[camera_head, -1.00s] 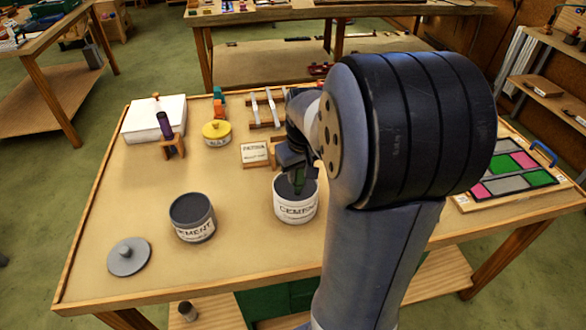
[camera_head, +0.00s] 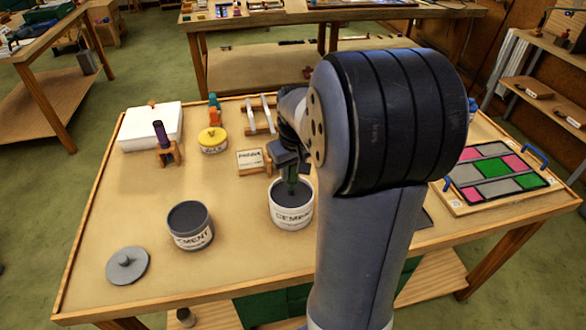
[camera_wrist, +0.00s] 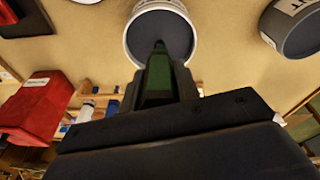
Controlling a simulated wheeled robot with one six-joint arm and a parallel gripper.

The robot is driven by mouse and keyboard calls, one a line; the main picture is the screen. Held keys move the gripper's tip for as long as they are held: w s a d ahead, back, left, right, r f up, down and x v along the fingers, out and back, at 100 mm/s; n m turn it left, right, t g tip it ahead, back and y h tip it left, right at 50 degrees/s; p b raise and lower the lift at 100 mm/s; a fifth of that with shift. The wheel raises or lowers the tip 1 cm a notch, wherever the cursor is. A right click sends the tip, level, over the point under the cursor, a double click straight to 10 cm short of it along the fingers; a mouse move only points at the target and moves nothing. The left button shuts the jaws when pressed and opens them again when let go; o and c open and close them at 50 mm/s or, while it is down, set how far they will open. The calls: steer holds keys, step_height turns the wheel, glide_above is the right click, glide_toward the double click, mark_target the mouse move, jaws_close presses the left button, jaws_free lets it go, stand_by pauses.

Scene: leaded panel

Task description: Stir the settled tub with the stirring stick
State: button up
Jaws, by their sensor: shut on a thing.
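My gripper (camera_head: 290,172) is shut on a green stirring stick (camera_wrist: 158,72) and points down over a white tub (camera_head: 292,217) labelled CEMENT. The stick also shows in the head view (camera_head: 291,186), with its lower end inside the tub's mouth. The wrist view shows the dark tip over the grey contents of the white tub (camera_wrist: 133,30). How deep the tip reaches is hard to tell. A grey tub (camera_head: 192,236), also labelled CEMENT, stands open to the left with dark grey contents. Which tub is settled cannot be told from its surface.
A grey lid (camera_head: 127,265) lies at the table's front left. Behind stand a yellow-lidded pot (camera_head: 213,140), a sign (camera_head: 251,160), a purple-handled tool (camera_head: 160,134) and a white box (camera_head: 150,128). A coloured leaded panel (camera_head: 497,172) lies at right. The left middle is clear.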

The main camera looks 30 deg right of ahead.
steer(key=shift+r+p, duration=2)
steer(key=shift+r, duration=0.9)
